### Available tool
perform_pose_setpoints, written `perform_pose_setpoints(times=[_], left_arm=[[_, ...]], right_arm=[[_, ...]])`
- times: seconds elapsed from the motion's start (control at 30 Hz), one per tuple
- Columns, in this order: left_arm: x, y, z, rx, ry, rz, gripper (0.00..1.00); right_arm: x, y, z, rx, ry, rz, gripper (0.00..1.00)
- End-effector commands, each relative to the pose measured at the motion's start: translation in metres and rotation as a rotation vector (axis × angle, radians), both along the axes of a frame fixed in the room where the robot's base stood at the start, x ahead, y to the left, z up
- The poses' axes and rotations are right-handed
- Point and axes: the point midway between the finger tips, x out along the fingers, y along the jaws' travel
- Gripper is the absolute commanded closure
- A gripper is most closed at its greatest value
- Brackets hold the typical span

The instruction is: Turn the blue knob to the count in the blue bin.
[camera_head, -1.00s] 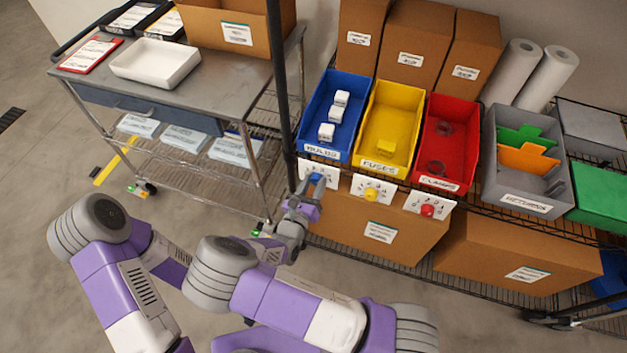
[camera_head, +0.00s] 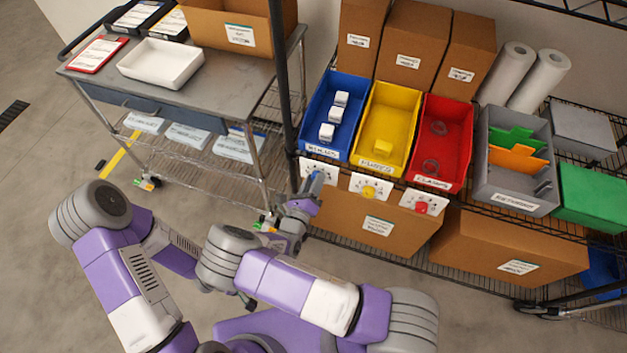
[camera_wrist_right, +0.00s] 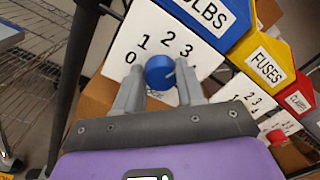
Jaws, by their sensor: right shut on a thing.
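The blue bin (camera_head: 319,143) on the shelf holds three white boxes (camera_head: 327,131) in a row. Below it is a white dial card (camera_head: 313,165) with a blue knob (camera_wrist_right: 160,72). In the right wrist view the card (camera_wrist_right: 140,32) shows 0, 1, 2, 3 and a partly hidden number at the right. A pale mark on the knob sits on its right side; the number it points to is unclear. My right gripper (camera_head: 314,187) is at the knob, its fingers (camera_wrist_right: 160,92) shut on either side of it.
A yellow bin (camera_head: 400,100) and a red bin (camera_head: 459,112) stand to the right, with their own knobs below. A grey returns bin (camera_head: 520,203) stands farther right. A dark shelf post (camera_head: 283,90) rises close left of the blue bin. A cart (camera_head: 215,85) stands left.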

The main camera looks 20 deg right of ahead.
Motion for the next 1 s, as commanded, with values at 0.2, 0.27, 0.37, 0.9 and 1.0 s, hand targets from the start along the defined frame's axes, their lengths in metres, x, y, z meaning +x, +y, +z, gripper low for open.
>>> perform_pose_setpoints(times=[0.2, 0.27, 0.37, 0.9, 1.0], left_arm=[[0.000, 0.000, 0.000, 0.000, 0.000, 0.000, 0.35], [0.000, 0.000, 0.000, 0.000, 0.000, 0.000, 0.35], [0.000, 0.000, 0.000, 0.000, 0.000, 0.000, 0.35], [0.000, 0.000, 0.002, 0.000, 0.000, 0.000, 0.35], [0.000, 0.000, 0.006, 0.000, 0.000, 0.000, 0.35]], right_arm=[[-0.001, -0.001, -0.001, -0.002, 0.004, -0.002, 0.92], [-0.001, -0.001, -0.001, -0.002, 0.004, -0.002, 0.92], [-0.001, -0.001, -0.001, -0.002, 0.004, -0.002, 0.58], [-0.007, 0.006, 0.000, -0.002, 0.001, 0.003, 0.36], [-0.020, 0.015, 0.000, -0.001, 0.004, 0.003, 0.36]])
